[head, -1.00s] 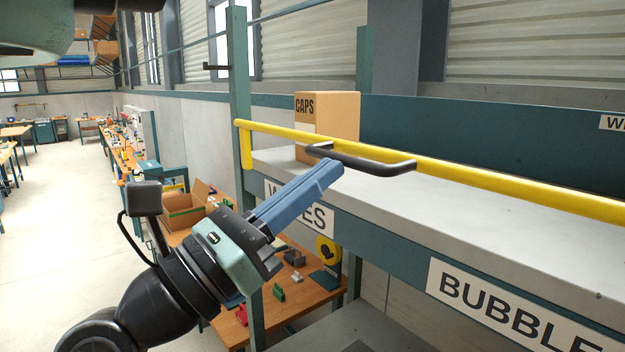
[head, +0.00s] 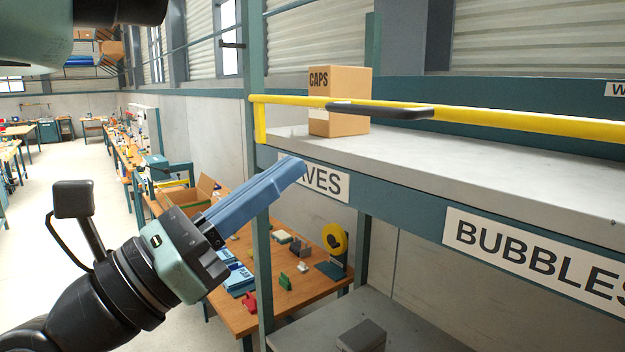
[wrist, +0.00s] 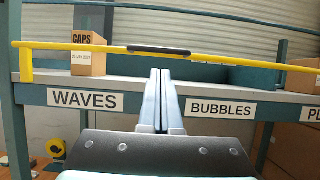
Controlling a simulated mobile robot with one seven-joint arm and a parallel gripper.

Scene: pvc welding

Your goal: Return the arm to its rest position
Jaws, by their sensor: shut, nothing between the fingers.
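My gripper (head: 292,172) has long blue fingers and points up and to the right in the head view, in front of the shelf edge by the WAVES label (head: 322,180). In the wrist view my gripper (wrist: 160,72) shows its two fingers side by side, shut and empty. The fingertips are below the black handle (head: 380,110) on the yellow bar (head: 520,118) and appear apart from it. The handle also shows in the wrist view (wrist: 158,51).
A cardboard box marked CAPS (head: 350,88) stands on the grey shelf (head: 480,165) behind the bar. The BUBBLES label (head: 530,258) is to the right. A wooden workbench (head: 240,312) with small parts stands below. The floor (head: 75,190) at left is open.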

